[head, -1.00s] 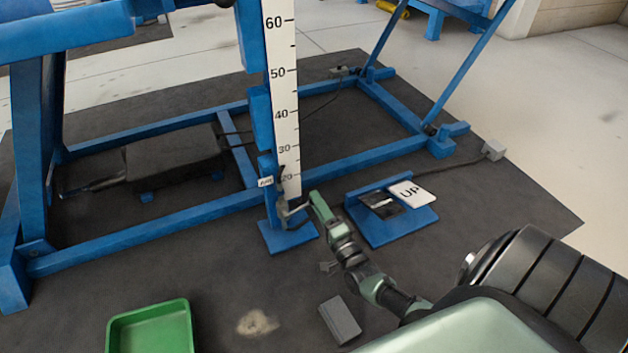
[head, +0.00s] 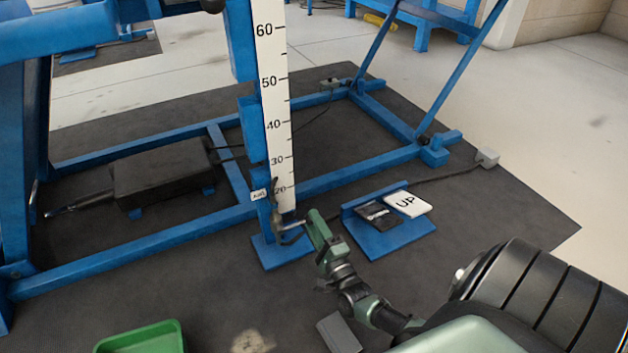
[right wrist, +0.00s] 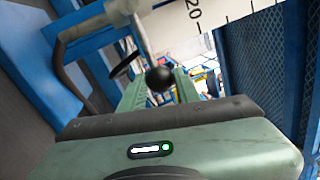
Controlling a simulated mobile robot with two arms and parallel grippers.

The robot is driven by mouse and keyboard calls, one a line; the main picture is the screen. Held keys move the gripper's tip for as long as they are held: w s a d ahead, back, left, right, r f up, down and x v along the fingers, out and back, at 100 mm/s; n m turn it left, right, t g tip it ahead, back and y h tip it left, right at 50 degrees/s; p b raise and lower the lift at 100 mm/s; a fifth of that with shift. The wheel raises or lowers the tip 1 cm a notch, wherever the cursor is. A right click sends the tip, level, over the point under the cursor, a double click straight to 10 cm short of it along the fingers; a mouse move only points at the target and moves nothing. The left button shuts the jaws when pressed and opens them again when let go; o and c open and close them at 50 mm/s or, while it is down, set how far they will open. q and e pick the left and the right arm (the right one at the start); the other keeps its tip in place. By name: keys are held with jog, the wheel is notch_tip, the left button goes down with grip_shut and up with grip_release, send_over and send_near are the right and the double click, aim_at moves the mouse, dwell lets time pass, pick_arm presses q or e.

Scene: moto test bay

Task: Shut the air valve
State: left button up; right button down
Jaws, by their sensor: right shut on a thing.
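The air valve (head: 277,222) sits low on the blue post, just under a small white label (head: 259,195). In the right wrist view its thin metal lever ends in a black ball knob (right wrist: 160,79). My right gripper (head: 299,233) is at the valve, shut on the lever's knob. In the right wrist view its green fingers (right wrist: 158,92) stand on either side of the knob. The valve's body is small in the head view, and I cannot tell its exact setting. My left gripper is out of view.
A white height scale (head: 275,110) rises along the post. A blue stand (head: 385,237) with a black pedal and a white UP plate lies right of the valve. A green tray (head: 140,340) and a grey block (head: 339,334) lie in front. Blue frame beams (head: 130,247) cross the mat.

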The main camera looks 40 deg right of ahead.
jog(key=shift+f, duration=0.1)
jog(key=c, duration=1)
grip_release()
jog(key=shift+c, duration=0.2)
jog(key=p+v, duration=0.3)
jog(key=v, duration=0.5)
jog(key=shift+w, duration=0.1)
